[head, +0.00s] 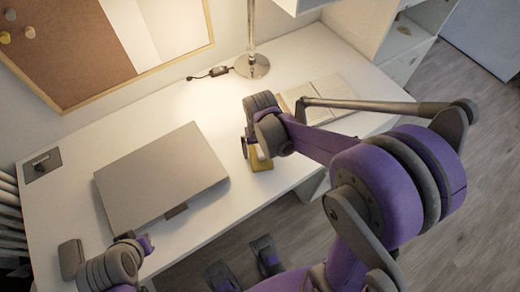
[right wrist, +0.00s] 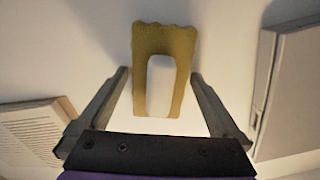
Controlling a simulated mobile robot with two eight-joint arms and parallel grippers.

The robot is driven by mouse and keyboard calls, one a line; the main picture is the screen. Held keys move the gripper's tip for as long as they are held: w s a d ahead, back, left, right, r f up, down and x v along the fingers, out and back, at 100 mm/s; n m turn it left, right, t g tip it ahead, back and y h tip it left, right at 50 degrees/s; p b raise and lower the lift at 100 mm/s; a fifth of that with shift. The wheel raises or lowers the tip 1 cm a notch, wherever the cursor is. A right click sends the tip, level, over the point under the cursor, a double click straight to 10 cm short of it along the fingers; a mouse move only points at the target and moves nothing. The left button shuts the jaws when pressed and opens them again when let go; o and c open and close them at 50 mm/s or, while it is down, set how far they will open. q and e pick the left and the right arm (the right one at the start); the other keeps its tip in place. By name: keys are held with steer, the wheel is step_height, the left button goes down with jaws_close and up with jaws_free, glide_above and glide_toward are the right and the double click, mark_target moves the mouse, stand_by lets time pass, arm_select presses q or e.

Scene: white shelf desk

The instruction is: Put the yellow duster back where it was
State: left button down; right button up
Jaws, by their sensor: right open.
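The yellow duster (head: 261,160) lies on the white desk near its front edge, partly hidden by my right gripper in the head view. In the right wrist view the duster (right wrist: 182,48) is a yellow block with a wavy far edge and a pale strip along its middle. My right gripper (right wrist: 160,73) is open, with one finger on each side of the duster in that view and gaps to both sides. In the head view the right gripper (head: 246,144) is just above the duster. My left arm's end (head: 145,243) is low at the left; its fingers cannot be made out.
A closed grey laptop (head: 160,175) lies left of the duster and shows in the right wrist view (right wrist: 292,95). An open book (head: 318,92) lies to the right and back. A lamp base (head: 252,66) stands at the back. Desk between laptop and lamp is clear.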

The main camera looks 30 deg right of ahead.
step_height(320, 180, up, 12)
steer(key=shift+f+p, duration=0.2)
steer(key=shift+p, duration=0.75)
steer(key=s+a+f+n+t, duration=0.1)
steer(key=s+a+n+t, duration=0.2)
steer(key=s, duration=0.8)
steer(key=shift+f+n+t, duration=0.3)
steer(key=shift+f+t, duration=0.05)
steer(key=shift+t, duration=0.65)
steer(key=shift+s+a, duration=0.1)
steer(key=r+p, duration=0.3)
steer(key=w+r+p, duration=0.1)
steer(key=r, duration=0.1)
